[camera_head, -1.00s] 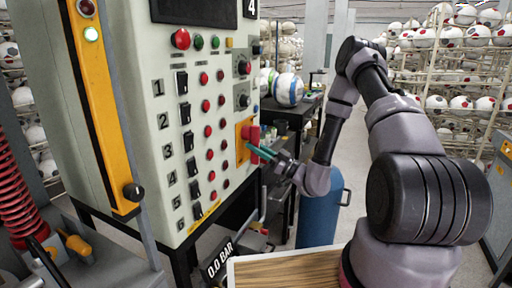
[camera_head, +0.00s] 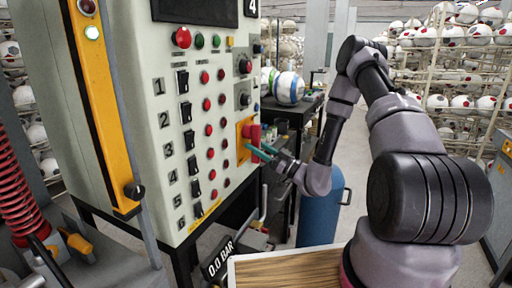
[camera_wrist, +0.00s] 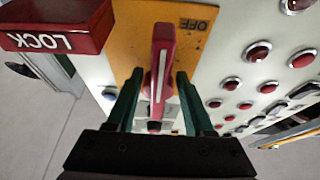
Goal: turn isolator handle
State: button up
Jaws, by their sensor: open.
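The red isolator handle (camera_wrist: 161,65) sits on a yellow plate (camera_wrist: 200,52) marked OFF in the wrist view. In the head view the red handle (camera_head: 252,133) is on the yellow plate at the right edge of the panel face. My gripper (camera_wrist: 155,78) is open, with one green finger on each side of the handle. A small gap shows between the handle and each finger. In the head view my gripper (camera_head: 259,151) is at the handle. A red LOCK tab (camera_wrist: 60,38) is at the upper left of the wrist view.
The control cabinet (camera_head: 140,95) carries rows of red buttons and black switches beside the handle. A blue cylinder (camera_head: 320,215) stands below my arm. A wooden-topped surface (camera_head: 285,272) is in front. Racks of balls (camera_head: 450,103) stand behind.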

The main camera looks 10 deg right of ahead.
jog(key=v, duration=1)
jog(key=shift+s+d+f, duration=0.15)
jog(key=shift+d, duration=0.1)
jog(key=s+a+r+n+g+h, duration=0.25)
jog(key=s+r+n+g, duration=0.55)
jog(key=n, duration=0.9)
jog(key=s+a+r+n+g+h, duration=0.3)
jog(key=s+r+n+g, duration=0.5)
jog(key=n, duration=1)
jog(key=s+d+r+n+t+h, duration=0.1)
jog(key=d+r+n+t+h, duration=0.4)
jog(key=n, duration=0.6)
jog(key=s+d+r+n+t+h, duration=0.1)
jog(key=d+r+n+t+h, duration=0.4)
jog(key=r+n, duration=0.4)
jog(key=shift+s+d+n+t+h, duration=0.35)
jog(key=shift+n+h, duration=0.2)
jog(key=shift+n, duration=0.35)
jog(key=shift+w, duration=0.1)
